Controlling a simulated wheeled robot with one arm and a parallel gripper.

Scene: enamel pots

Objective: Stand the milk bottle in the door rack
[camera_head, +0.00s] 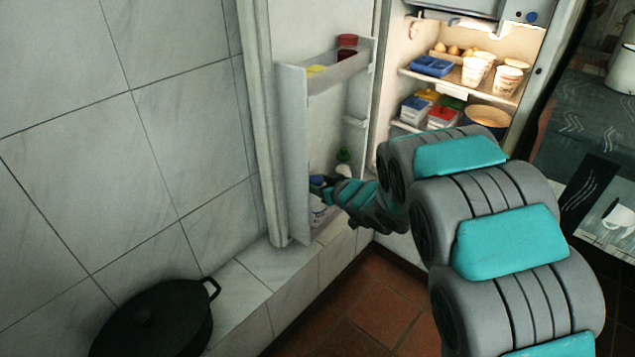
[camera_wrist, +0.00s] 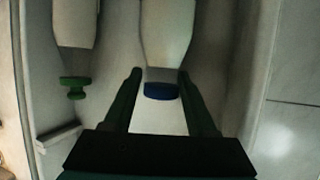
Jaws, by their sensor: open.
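A pale bottle with a blue cap, which looks like the milk bottle (camera_wrist: 166,35), shows in the wrist view. Its cap lies between the two spread fingers of my gripper (camera_wrist: 160,76), with a gap on each side. In the head view the bottle (camera_head: 318,207) is in the lower door rack (camera_head: 298,225), partly hidden by the rack wall and my gripper (camera_head: 325,190). It looks roughly upright; its base is hidden. My gripper is open at the level of its cap.
A green-capped bottle (camera_head: 343,165) stands close by in the same rack; it also shows in the wrist view (camera_wrist: 75,25). The upper door shelf (camera_head: 340,70) holds jars. The lit fridge shelves hold cups, eggs and tubs. A black pot (camera_head: 155,320) sits on the tiled ledge.

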